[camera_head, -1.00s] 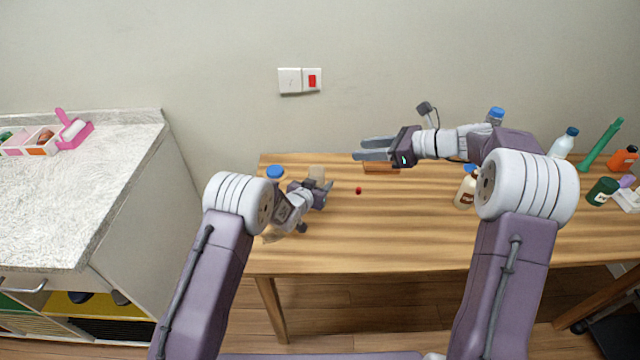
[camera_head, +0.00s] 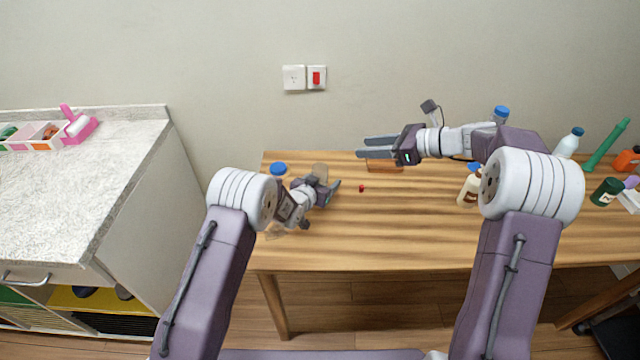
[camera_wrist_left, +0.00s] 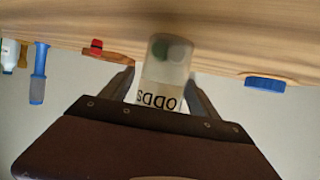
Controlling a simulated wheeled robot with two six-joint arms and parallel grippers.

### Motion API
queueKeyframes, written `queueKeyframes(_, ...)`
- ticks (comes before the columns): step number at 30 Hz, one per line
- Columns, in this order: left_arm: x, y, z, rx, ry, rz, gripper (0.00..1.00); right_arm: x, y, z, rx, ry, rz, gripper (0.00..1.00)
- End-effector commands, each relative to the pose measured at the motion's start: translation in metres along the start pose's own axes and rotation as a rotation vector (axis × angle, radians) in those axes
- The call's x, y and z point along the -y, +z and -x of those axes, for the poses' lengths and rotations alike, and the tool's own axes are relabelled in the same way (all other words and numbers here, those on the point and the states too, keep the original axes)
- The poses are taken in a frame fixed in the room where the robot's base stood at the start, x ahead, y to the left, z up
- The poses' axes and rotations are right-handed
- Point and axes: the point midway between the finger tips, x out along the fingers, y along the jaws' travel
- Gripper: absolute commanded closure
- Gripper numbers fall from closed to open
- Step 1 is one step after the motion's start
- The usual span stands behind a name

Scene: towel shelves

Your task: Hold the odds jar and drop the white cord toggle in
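The odds jar (camera_head: 320,171), clear with an "ODDS" label, stands near the back left of the table. In the left wrist view the jar (camera_wrist_left: 165,72) appears upside down, with a green and a pale item inside. My left gripper (camera_head: 323,186) has a finger on each side of the jar, apparently touching it. My right gripper (camera_head: 377,147) is open above the back of the table, to the right of the jar, with nothing visible between its fingers. I cannot make out the white cord toggle in either view.
A blue cap (camera_head: 278,169) lies left of the jar. A small red item (camera_head: 361,188) and a brown tray (camera_head: 385,168) are to its right. Bottles (camera_head: 567,142) stand at the right. The table's middle front (camera_head: 400,235) is clear. A counter (camera_head: 70,190) is at left.

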Motion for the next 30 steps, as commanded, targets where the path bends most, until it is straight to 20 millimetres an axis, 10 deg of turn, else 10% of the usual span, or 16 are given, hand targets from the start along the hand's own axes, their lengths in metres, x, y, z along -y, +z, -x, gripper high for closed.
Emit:
queueKeyframes(7, 0.000, -0.001, 0.018, 0.000, 0.000, 0.001, 0.30, 0.000, 0.000, 0.000, 0.000, 0.000, 0.000, 0.61)
queueKeyframes(19, 0.001, -0.001, 0.107, 0.002, -0.001, 0.000, 0.30, 0.000, 0.000, 0.000, 0.000, 0.000, 0.000, 0.61)
queueKeyframes(30, 0.000, -0.001, 0.120, 0.004, 0.000, -0.001, 0.30, 0.000, 0.000, 0.000, 0.000, 0.000, 0.000, 0.61)
